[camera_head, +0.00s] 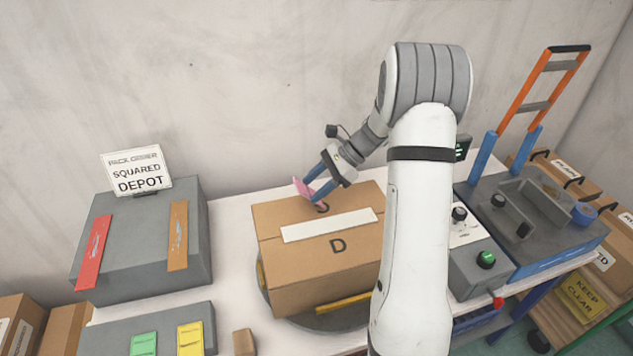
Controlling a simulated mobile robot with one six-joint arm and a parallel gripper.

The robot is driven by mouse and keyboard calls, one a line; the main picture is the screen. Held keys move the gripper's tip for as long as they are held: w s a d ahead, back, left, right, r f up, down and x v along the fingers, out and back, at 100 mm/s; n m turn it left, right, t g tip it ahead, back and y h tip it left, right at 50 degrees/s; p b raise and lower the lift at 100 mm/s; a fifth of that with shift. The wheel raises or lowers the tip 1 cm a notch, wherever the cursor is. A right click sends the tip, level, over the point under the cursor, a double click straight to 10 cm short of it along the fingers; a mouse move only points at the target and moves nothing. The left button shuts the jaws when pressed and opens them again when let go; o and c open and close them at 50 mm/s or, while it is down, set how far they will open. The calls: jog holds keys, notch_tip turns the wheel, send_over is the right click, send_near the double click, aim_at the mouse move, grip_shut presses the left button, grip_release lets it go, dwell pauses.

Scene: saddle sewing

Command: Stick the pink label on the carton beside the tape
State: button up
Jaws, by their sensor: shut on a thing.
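The carton (285,258) is a brown box marked D, standing on a dark round plate (345,319) on the white table. A strip of white tape (330,225) runs across its top. My gripper (312,188) is shut on the pink label (303,187). It holds the label over the far part of the carton's top, behind the tape. I cannot tell whether the label touches the cardboard.
A grey block (140,250) at left carries a red label (92,252), an orange label (178,236) and a sign (137,172) reading SQUARED DEPOT. Green (143,344) and yellow (190,339) labels lie front left. A control box (480,262) and a grey machine (550,235) stand right.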

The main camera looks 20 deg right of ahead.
aim_at(297, 184)
jog(key=shift+f, duration=0.1)
jog(key=o, duration=1.5)
jog(key=shift+a+r+p, duration=1)
jog(key=shift+a+r, duration=0.3)
jog(key=shift+r, duration=0.15)
jog(key=shift+a+r+p, duration=0.95)
jog(key=shift+a+r, duration=0.3)
jog(key=shift+r, duration=0.15)
notch_tip(297, 184, up, 4)
jog(key=p, duration=0.3)
jog(key=shift+r, duration=1)
